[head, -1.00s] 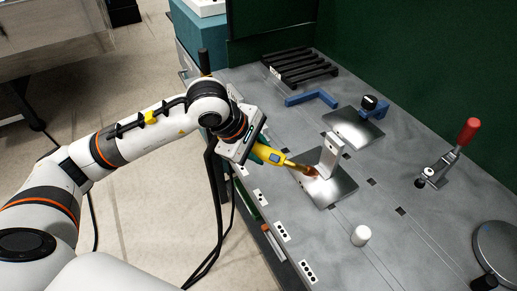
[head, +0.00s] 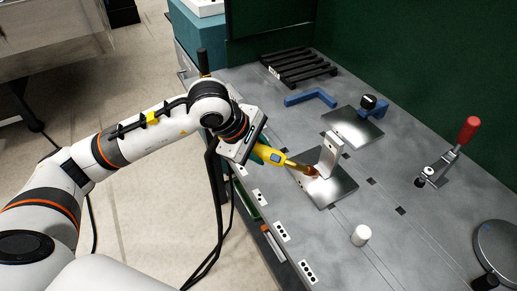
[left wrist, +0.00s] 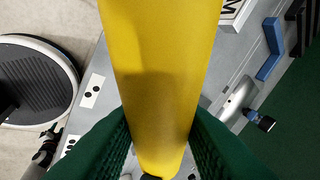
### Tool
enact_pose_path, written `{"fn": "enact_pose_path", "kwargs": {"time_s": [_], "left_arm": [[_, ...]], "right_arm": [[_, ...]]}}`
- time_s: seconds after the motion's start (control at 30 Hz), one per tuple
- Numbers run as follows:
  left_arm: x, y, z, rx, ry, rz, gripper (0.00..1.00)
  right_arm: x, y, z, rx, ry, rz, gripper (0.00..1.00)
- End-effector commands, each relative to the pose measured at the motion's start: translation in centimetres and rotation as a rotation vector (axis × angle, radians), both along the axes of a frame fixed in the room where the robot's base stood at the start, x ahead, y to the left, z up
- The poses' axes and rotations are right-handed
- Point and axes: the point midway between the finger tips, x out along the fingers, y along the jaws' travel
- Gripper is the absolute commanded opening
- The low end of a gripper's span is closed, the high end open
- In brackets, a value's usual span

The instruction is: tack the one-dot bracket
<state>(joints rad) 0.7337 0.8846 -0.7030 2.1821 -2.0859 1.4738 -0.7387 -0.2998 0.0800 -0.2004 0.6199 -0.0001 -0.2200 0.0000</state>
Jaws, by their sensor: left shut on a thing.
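My left gripper (head: 262,152) is shut on a yellow hand tool (head: 274,157) with a copper-coloured nozzle (head: 309,171). The nozzle points at the foot of a pale upright bracket (head: 330,153) standing on a shiny metal plate (head: 338,192). The tip is at or very near the joint; I cannot tell if it touches. In the left wrist view the yellow tool body (left wrist: 160,70) fills the middle between dark green fingers and hides the bracket. No dot mark on the bracket is readable. My right gripper is not in view.
A second metal plate (head: 345,126) with a black-knobbed blue clamp (head: 374,104) lies behind. A blue angle piece (head: 311,97), a black rack (head: 300,67), a red-handled clamp (head: 450,150) and a white cylinder (head: 361,235) stand around. Dotted labels (head: 282,231) line the table's front edge.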

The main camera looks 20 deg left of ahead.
Motion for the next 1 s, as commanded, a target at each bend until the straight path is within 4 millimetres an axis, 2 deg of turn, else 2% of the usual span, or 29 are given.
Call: {"fn": "enact_pose_path", "kwargs": {"time_s": [1.0], "left_arm": [[0.27,-0.17,-0.09,-0.002,-0.006,0.000,0.04]], "right_arm": [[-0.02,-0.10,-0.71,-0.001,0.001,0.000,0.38]]}}
